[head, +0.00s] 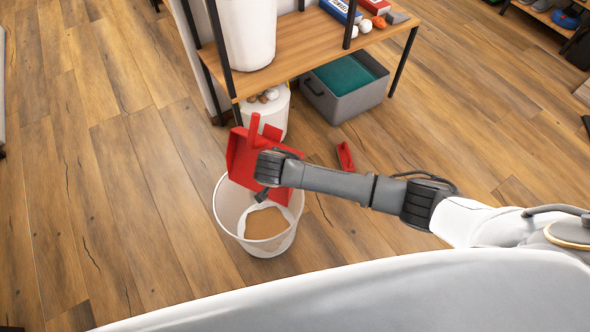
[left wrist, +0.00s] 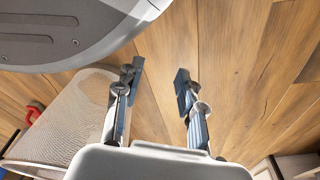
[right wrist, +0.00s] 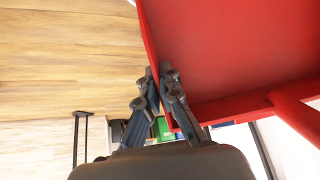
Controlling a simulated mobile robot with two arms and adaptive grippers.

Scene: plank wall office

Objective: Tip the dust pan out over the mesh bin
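The red dust pan (head: 240,158) is above the white mesh bin (head: 284,240), steeply tilted, with its handle up in the head view. My right gripper (head: 262,188) is shut on the edge of the pan; the right wrist view shows the fingers (right wrist: 161,76) pinching the wall of the pan (right wrist: 230,50). No debris shows on the part of the pan seen there. The bin stands upright on the floor, with something tan and white inside. My left gripper (left wrist: 159,80) is open and empty, with the bin (left wrist: 80,122) beside it in the left wrist view.
A red brush (head: 345,157) lies on the floor right of the bin. Behind stands a wooden shelf (head: 300,45) with a white container and small items. A grey crate (head: 345,100) and a white bucket (head: 270,112) sit under it. The floor left of the bin is clear.

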